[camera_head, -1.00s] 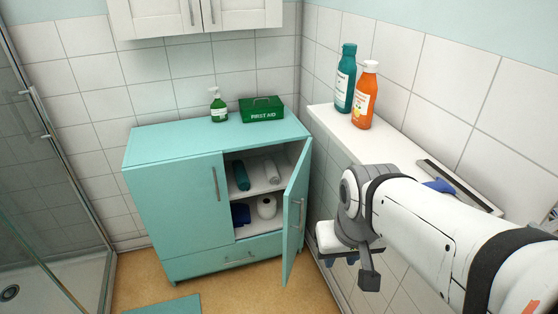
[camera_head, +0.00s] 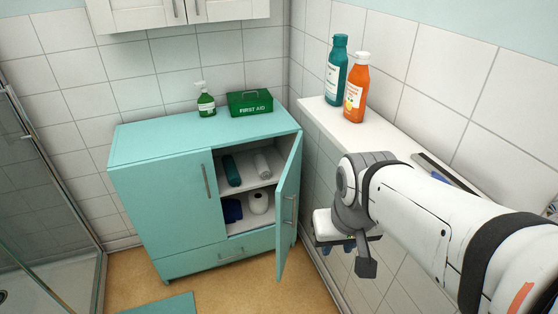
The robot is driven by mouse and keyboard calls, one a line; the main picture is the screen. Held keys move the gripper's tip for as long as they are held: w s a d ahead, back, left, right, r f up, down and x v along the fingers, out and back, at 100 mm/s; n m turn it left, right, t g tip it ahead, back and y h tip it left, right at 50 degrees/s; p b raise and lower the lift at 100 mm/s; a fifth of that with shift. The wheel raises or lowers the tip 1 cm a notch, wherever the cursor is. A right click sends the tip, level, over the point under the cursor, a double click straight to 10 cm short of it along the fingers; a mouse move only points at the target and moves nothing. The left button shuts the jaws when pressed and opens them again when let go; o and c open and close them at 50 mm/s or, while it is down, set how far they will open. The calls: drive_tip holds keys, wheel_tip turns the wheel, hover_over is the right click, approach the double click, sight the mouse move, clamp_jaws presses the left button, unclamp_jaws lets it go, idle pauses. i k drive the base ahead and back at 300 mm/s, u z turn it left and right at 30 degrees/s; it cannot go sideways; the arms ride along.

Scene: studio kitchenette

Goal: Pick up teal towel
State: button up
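The teal towel (camera_head: 232,171) is a rolled dark-teal bundle on the upper shelf inside the teal cabinet (camera_head: 160,190). It lies to the left of a rolled light-grey towel (camera_head: 262,166). The cabinet's right door (camera_head: 288,208) stands open towards me; its left door is shut. My gripper (camera_head: 352,262) hangs at the right, nearer to me than the cabinet and well apart from the towel. Its fingers are partly hidden by the wrist, so I cannot tell how far they are apart.
A white roll (camera_head: 258,202) and a dark-blue item (camera_head: 232,211) sit on the lower shelf. A green pump bottle (camera_head: 206,101) and first aid box (camera_head: 250,104) stand on top. A white ledge (camera_head: 345,125) at right holds teal (camera_head: 337,70) and orange (camera_head: 356,88) bottles. Floor (camera_head: 235,285) before the cabinet is partly clear.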

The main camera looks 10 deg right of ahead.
sight(232, 173)
drive_tip(key=u, duration=0.4)
drive_tip(key=k, duration=1.3)
drive_tip(key=u, duration=1.05)
drive_tip(key=i, duration=1.55)
drive_tip(key=z, duration=0.25)
drive_tip(key=i, duration=1.4)
drive_tip(key=z, duration=0.75)
drive_tip(key=k, duration=0.85)
drive_tip(key=z, duration=0.3)
drive_tip(key=i, duration=0.3)
drive_tip(key=u, duration=0.15)
